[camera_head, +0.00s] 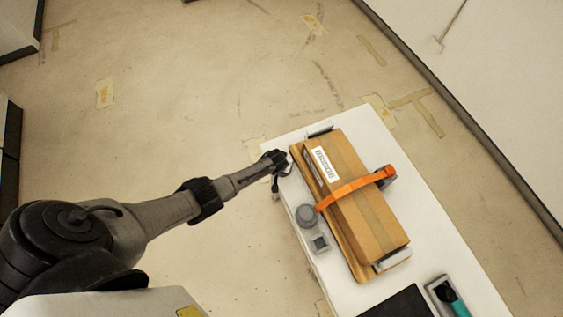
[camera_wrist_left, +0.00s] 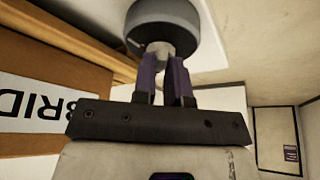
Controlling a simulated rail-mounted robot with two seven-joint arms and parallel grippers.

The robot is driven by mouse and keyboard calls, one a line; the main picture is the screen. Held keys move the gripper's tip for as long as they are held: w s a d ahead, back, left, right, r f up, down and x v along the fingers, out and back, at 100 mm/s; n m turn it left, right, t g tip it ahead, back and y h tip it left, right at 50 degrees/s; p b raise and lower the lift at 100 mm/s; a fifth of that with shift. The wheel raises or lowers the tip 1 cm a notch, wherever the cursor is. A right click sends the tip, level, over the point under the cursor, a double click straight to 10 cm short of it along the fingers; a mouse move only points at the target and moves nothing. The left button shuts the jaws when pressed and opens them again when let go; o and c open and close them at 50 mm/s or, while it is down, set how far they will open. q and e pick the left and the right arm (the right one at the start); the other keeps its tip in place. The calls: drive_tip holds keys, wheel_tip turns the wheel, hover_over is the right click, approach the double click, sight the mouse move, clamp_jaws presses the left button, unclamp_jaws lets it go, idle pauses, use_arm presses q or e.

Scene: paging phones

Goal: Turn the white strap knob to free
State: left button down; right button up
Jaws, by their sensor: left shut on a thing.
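An orange strap (camera_head: 355,188) runs across a brown cardboard box (camera_head: 362,205) on a white table. At its near-left end stands a round grey housing (camera_head: 307,216), which also fills the top of the left wrist view (camera_wrist_left: 163,25). A small pale knob (camera_wrist_left: 160,48) shows under the grey housing, between the fingers. My left gripper (camera_wrist_left: 165,65) is shut on this pale knob; its fingers partly cover it. In the head view my left arm reaches in from the left to the table edge, and the fingertips are hard to make out. My right gripper is not in view.
The white table (camera_head: 440,245) holds a small grey block (camera_head: 321,243) beside the box, a dark panel (camera_head: 400,304) and a teal-handled item (camera_head: 449,296) at the near end. The box bears a printed label (camera_head: 324,164). The floor left of the table is open.

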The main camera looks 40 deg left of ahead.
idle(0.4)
use_arm(q)
drive_tip(key=c, duration=1.2)
unclamp_jaws()
drive_tip(key=shift+o, duration=0.2)
drive_tip(key=shift+r, duration=0.15)
drive_tip(key=shift+s+r, duration=0.1)
drive_tip(key=shift+r, duration=0.15)
drive_tip(key=p+v, duration=0.3)
drive_tip(key=v, duration=1)
drive_tip(key=shift+p, duration=0.35)
